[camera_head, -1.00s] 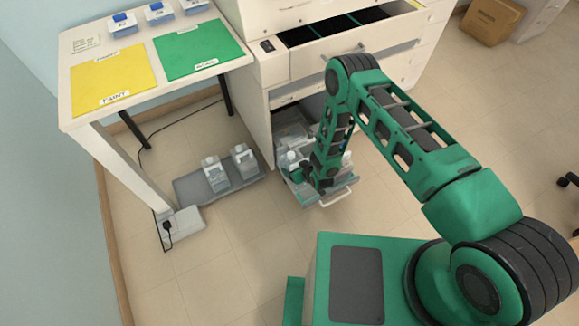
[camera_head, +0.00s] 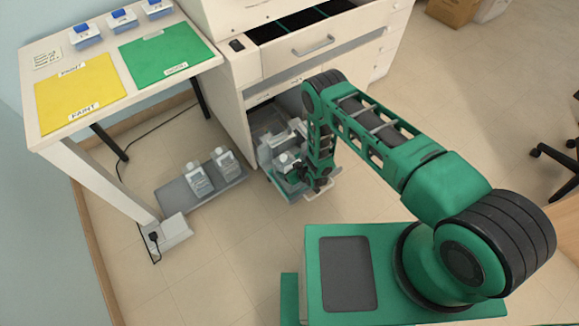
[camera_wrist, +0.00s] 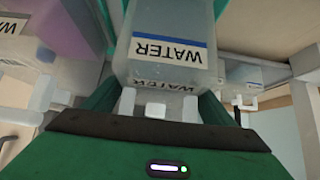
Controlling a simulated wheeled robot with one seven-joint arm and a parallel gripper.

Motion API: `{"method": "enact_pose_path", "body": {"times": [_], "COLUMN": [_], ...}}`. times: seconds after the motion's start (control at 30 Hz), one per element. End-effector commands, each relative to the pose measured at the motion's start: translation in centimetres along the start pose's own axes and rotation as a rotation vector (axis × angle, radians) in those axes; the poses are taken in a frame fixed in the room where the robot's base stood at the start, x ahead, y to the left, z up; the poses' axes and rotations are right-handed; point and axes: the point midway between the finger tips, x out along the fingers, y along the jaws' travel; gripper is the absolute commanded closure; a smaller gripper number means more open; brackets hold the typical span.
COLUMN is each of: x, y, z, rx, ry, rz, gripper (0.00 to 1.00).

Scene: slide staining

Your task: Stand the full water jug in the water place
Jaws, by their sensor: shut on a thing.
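My gripper (camera_head: 306,178) is shut on a clear water jug (camera_wrist: 168,28) with a blue-striped white label reading WATER. In the wrist view, the jug sits between the two fingers of my gripper (camera_wrist: 158,104), its label upside down in the picture. In the head view, the jug's white cap and pale body (camera_head: 286,160) show beside the gripper, at the pull-out tray (camera_head: 316,189) low in the cabinet. I cannot tell whether the jug touches the tray. Which spot is the water place is not clear.
A purple container (camera_wrist: 75,22) and another WATER-labelled container (camera_wrist: 243,75) flank the jug. Two white bottles (camera_head: 199,180) stand on a grey floor tray (camera_head: 178,198) to the left. The cabinet's upper drawer (camera_head: 310,45) is open above.

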Motion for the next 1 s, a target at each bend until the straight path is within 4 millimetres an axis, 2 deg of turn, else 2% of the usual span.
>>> {"method": "enact_pose_path", "body": {"times": [0.33,0.37,0.4,0.43,0.77,0.87,1.0], "x": [0.2,0.1,0.1,0.1,0.0,-0.6,-2.6], "y": [0.0,0.0,0.0,0.0,0.0,0.1,0.1], "z": [-0.1,0.1,0.1,0.1,0.0,0.0,0.0], "rx": [0.001,0.000,0.000,0.000,0.000,0.000,0.001], "ry": [0.005,0.000,0.000,0.000,0.000,0.000,-0.001], "rz": [0.001,0.000,0.000,0.000,0.001,0.001,0.001], "gripper": [0.85,0.17,0.08,0.03,0.03,0.03,0.03]}}
